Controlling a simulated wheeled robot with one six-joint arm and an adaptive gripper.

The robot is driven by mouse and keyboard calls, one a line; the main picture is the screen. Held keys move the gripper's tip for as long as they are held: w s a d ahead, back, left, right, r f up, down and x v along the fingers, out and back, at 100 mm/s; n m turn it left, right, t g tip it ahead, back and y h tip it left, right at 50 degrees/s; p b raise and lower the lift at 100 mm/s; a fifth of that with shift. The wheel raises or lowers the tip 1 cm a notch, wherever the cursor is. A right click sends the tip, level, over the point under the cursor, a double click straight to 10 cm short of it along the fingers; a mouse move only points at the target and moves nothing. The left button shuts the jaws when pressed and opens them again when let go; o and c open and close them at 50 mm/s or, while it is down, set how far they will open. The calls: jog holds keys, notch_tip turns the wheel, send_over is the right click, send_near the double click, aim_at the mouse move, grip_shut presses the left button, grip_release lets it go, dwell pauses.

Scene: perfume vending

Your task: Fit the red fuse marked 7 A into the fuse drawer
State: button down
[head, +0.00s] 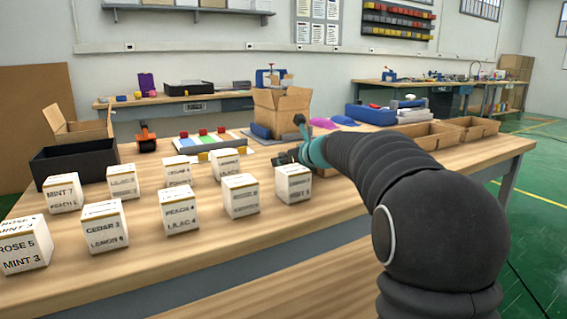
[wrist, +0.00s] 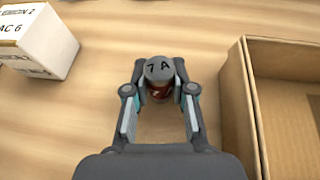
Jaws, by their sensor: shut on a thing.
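The fuse (wrist: 160,68) has a grey end cap marked 7 A and a red body partly visible below it. My gripper (wrist: 160,90) is shut on it, with one finger on each side and the marked cap facing the wrist camera. In the head view my gripper (head: 287,157) is over the bench, just behind the nearest row of white boxes, and the fuse cannot be made out there. I cannot pick out the fuse drawer for certain in either view.
A cardboard tray (wrist: 245,110) stands close to the right of my gripper. A white labelled box (wrist: 38,42) is at its upper left. Several labelled boxes (head: 180,205) cover the left bench. An open carton (head: 281,108) and a tray with coloured parts (head: 210,150) stand behind.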

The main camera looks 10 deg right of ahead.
jog(key=shift+f, duration=0.15)
jog(key=c, duration=1)
grip_release()
